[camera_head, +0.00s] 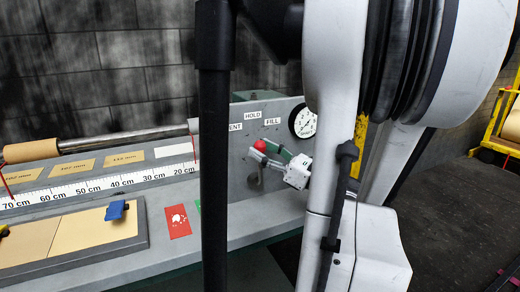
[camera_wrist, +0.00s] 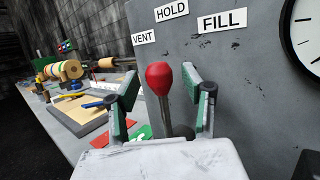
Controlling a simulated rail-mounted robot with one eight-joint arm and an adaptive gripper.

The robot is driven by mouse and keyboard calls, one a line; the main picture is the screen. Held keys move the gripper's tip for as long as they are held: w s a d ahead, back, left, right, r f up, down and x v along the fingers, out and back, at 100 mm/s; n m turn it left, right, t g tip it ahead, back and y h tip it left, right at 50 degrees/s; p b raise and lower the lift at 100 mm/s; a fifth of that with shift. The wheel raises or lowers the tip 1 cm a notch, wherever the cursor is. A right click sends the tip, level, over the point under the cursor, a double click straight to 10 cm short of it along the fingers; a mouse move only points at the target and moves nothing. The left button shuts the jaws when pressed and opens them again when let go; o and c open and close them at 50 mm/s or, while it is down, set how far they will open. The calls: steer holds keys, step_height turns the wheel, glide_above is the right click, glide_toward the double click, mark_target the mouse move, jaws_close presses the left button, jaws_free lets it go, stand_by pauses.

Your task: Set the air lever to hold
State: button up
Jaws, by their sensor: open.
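The air lever (camera_wrist: 159,78) has a red ball knob on a metal rod that comes out of a grey panel. In the wrist view the rod leans up and left, with the knob below the VENT label (camera_wrist: 144,38) and HOLD label (camera_wrist: 171,10). The FILL label (camera_wrist: 222,20) is to the right. I cannot tell its exact setting. The red knob (camera_head: 258,145) also shows in the head view. My gripper (camera_wrist: 160,92) is open, with one green-padded finger on each side of the lever and gaps to both. It also shows in the head view (camera_head: 268,154), partly hidden by my arm.
A round gauge (camera_wrist: 303,35) is on the panel right of the labels. Left of the panel are a bench with a scale (camera_head: 100,185), a board with a blue clamp (camera_head: 116,210), a red card (camera_head: 177,221) and a roller (camera_head: 120,141). A yellow cart stands far right.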

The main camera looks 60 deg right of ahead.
steer(key=v, duration=1.1)
steer(key=shift+w, duration=0.1)
